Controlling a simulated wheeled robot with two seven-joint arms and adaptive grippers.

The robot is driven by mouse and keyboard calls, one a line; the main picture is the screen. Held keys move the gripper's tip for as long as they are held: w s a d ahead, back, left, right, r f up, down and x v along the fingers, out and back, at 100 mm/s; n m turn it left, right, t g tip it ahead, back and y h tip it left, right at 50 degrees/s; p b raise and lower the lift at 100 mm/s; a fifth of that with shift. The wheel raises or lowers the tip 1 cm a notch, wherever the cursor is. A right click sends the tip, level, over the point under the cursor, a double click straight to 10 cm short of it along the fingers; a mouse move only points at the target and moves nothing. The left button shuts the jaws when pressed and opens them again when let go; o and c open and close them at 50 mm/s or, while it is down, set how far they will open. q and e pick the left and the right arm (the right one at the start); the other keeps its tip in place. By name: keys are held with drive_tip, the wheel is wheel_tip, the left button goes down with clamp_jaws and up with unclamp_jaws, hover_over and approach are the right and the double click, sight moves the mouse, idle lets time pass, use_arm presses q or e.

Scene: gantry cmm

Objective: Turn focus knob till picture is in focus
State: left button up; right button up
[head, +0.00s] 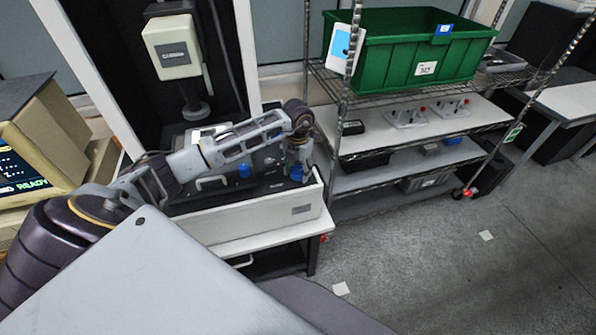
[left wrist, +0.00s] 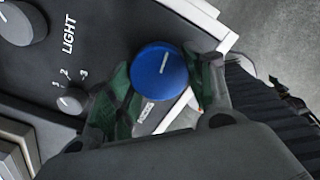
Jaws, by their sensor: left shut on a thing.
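The focus knob (left wrist: 159,72) is a round blue knob with a white index line, on a black panel with a partly covered label below it. In the left wrist view it sits between the two green-padded fingers of my left gripper (left wrist: 157,92), which is shut on it. In the head view my left arm reaches over the machine's front panel, and my left gripper (head: 298,160) is at the panel's right end, with the blue focus knob (head: 297,173) just under it. The picture to be focused cannot be made out. My right gripper is not in view.
Another blue knob (head: 244,170) is further left. A wire shelf with a green bin (head: 405,50) stands at the right. A terminal (head: 35,140) is at the left. Floor at right is mostly clear.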

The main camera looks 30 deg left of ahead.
use_arm(q)
drive_tip(key=m+b, duration=0.2)
drive_tip(key=m, duration=0.1)
drive_tip(key=shift+a+f+b, duration=0.1)
drive_tip(key=shift+b, duration=0.3)
drive_tip(key=m+b, duration=0.3)
drive_tip(key=shift+w+m, duration=0.1)
drive_tip(key=shift+m, duration=0.3)
drive_tip(key=shift+a+m+b, duration=0.1)
drive_tip(key=shift+m+b, duration=0.2)
drive_tip(key=shift+m, duration=0.6)
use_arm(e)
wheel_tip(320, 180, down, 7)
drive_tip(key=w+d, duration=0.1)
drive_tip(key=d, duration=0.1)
use_arm(q)
drive_tip(key=o, duration=1)
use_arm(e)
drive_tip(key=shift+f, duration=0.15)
use_arm(q)
drive_tip(key=shift+o, duration=0.2)
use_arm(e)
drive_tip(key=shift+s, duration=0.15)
